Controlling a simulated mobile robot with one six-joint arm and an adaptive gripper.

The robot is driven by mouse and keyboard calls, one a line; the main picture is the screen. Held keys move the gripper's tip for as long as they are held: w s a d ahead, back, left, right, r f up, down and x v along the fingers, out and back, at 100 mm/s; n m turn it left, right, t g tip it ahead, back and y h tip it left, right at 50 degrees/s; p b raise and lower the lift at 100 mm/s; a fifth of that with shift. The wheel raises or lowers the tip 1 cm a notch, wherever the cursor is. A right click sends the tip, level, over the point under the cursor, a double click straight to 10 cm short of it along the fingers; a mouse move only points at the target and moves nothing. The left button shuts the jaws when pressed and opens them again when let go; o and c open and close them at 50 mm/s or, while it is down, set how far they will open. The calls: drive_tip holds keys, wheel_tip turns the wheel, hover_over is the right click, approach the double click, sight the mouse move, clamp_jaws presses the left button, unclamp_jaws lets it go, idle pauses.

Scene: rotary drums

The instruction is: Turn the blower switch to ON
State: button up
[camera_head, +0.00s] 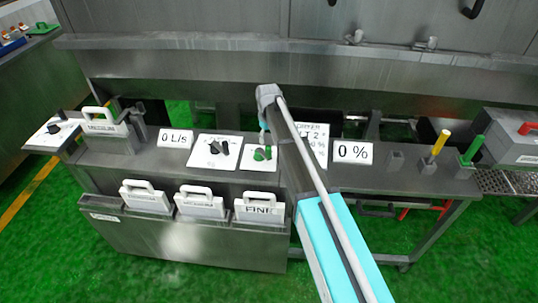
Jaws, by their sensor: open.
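A white panel with a green rotary knob (263,153) sits on the steel console. To its left is a white panel with a black rotary knob (218,148). Another black knob (54,129) is on a white plate at the far left. The panel markings are too small to read, so I cannot tell which knob is the blower switch. My gripper (264,141) is small and partly hidden by my own arm. It is open, pointing down just above the green knob; whether it touches the knob cannot be told.
A "0 L/s" display (175,138) and a "0 %" display (353,153) stand on the console (380,181). Several white-handled boxes, one marked FINE (260,209), sit in front. Yellow (440,143) and green (473,150) levers stand at the right. A steel ledge (200,42) runs behind.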

sight(269, 146)
drive_tip(key=shift+f+b, duration=3.3)
drive_tip(key=shift+f, duration=0.3)
clamp_jaws()
